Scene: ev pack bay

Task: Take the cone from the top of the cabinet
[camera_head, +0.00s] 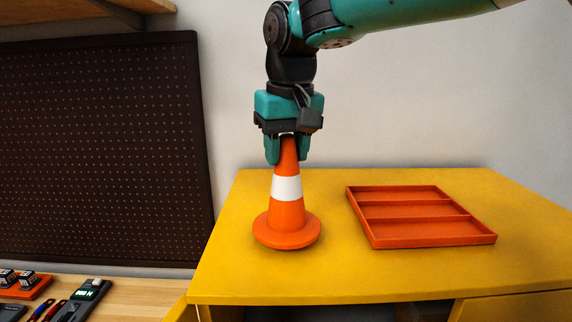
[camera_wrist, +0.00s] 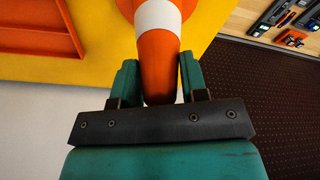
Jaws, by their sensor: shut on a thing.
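The orange cone (camera_head: 287,213) with a white band stands upright on the yellow cabinet top (camera_head: 340,275), near its left side. It also shows in the wrist view (camera_wrist: 158,52), with its top between the jaws. My gripper (camera_head: 287,158) comes down from above and is shut on the upper part of the cone. Its fingers also show on either side of the cone in the wrist view (camera_wrist: 159,85). The cone's base looks to be on the cabinet top; a small gap beneath it cannot be told.
An orange tray (camera_head: 375,242) with compartments lies to the right of the cone and looks empty. A dark pegboard (camera_head: 100,150) stands at the left. Below it, a wooden bench (camera_head: 130,295) holds several tools and a meter (camera_head: 88,291). The cabinet's front is clear.

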